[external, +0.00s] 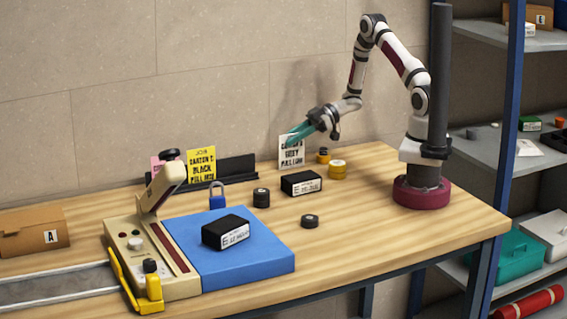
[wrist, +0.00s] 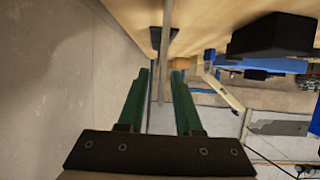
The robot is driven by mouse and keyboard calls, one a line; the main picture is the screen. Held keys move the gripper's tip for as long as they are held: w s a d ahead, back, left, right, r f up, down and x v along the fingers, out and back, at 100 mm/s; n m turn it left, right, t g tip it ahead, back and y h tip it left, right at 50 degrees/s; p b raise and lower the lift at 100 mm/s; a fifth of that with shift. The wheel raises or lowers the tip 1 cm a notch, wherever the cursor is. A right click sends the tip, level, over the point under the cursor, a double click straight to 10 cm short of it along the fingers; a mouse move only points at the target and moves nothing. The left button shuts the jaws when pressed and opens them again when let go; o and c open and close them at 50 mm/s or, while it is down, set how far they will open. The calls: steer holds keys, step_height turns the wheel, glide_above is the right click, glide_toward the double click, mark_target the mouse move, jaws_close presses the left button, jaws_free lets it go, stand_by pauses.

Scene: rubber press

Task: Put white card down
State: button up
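The white card (external: 291,152) with black lettering stands upright at the back of the table, at the right end of the dark card rack (external: 238,168). My gripper (external: 300,132) is at the card's top edge, its green fingers pointing down and left. In the wrist view a thin pale strip, apparently the card edge-on (wrist: 162,75), lies between the two fingers (wrist: 161,72). Narrow gaps show on both sides of it, so the fingers look open around it. Whether the card's bottom rests on the rack or table is not clear.
Yellow (external: 201,165) and pink cards stand in the rack on the left. A blue padlock (external: 217,196), black box (external: 302,183), dark round pieces and yellow round pieces (external: 337,169) stand nearby. The press with its blue mat (external: 270,262) is front left. The wall is close behind.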

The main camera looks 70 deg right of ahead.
steer(key=v, duration=1.2)
steer(key=shift+r, duration=0.15)
